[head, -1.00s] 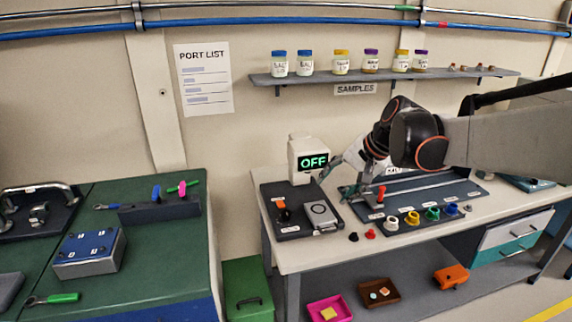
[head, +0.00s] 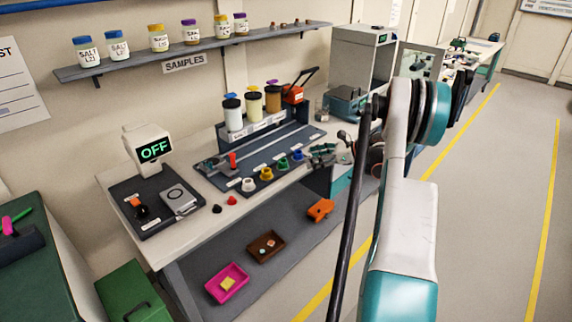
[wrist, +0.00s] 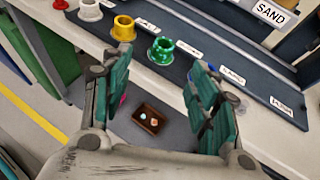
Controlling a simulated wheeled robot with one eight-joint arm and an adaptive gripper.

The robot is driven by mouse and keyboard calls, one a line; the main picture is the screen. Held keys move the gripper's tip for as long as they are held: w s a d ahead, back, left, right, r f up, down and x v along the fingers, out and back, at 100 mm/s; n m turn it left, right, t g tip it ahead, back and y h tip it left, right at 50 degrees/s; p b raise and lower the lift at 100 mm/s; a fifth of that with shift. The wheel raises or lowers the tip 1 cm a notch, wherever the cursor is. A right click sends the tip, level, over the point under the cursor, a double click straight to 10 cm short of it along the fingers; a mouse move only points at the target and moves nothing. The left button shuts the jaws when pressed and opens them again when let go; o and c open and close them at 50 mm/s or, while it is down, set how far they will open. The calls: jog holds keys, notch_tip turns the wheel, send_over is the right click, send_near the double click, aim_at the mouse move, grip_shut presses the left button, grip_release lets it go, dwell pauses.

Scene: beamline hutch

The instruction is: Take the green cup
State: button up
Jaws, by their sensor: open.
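The green cup (wrist: 162,50) stands in a row of coloured cups at the bench's front edge. It also shows in the head view (head: 282,163), between a yellow cup (head: 266,173) and a blue cup (head: 297,155). My gripper (head: 323,152) is just right of the row in the head view, by the front edge. In the wrist view my gripper (wrist: 160,70) has its two teal fingers wide apart, with nothing between them. The green cup appears beyond the fingertips, roughly centred between them. The right finger partly hides the blue cup (wrist: 232,98).
A white cup (head: 249,184) stands left of the yellow cup. Tall jars (head: 253,105) stand behind the row. A lower shelf holds a brown tray (head: 254,258), a pink tray (head: 212,288) and an orange object (head: 320,209). Open floor lies to the right.

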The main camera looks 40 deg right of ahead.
jog(key=b, duration=0.2)
send_near(280, 161)
jog(key=f, duration=0.1)
jog(key=shift+m, duration=0.3)
jog(key=shift+r+b+x, duration=0.2)
jog(key=shift+b+x, duration=0.35)
jog(key=shift+x, duration=1.15)
jog(key=shift+r+b+x, duration=0.25)
jog(key=shift+b+x, duration=0.3)
jog(key=shift+x, duration=1.1)
jog(key=shift+w+a, duration=0.1)
jog(key=shift+a, duration=0.05)
jog(key=c, duration=1)
